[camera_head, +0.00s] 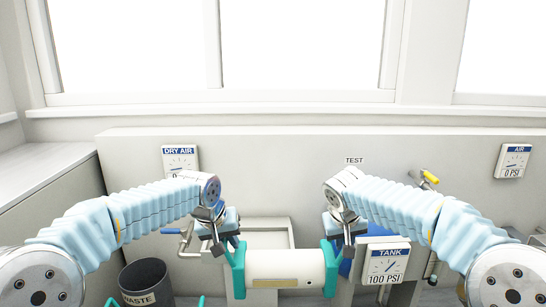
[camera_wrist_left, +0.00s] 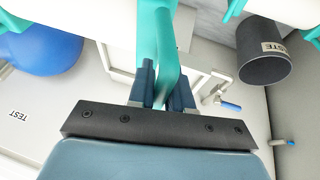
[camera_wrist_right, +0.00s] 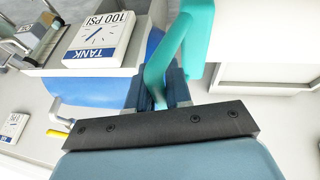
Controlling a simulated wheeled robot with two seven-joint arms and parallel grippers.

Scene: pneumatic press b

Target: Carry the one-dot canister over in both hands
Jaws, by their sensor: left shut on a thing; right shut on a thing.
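A cream canister (camera_head: 285,268) with teal ends and handles is held level between my two grippers in the head view. My left gripper (camera_head: 232,247) is shut on its left teal handle; in the left wrist view the handle (camera_wrist_left: 165,50) passes between the fingers (camera_wrist_left: 160,92). My right gripper (camera_head: 344,243) is shut on the right teal handle; the right wrist view shows that handle (camera_wrist_right: 165,55) between the fingers (camera_wrist_right: 172,92). A small dark mark shows on the canister's body, but I cannot read its dots.
A black WASTE bin (camera_head: 146,284) stands at lower left. A TANK gauge (camera_head: 384,265) reading 100 PSI sits over a blue tank at right. DRY AIR (camera_head: 181,160) and AIR (camera_head: 513,161) gauges hang on the back wall. A pale open frame (camera_head: 268,226) lies behind the canister.

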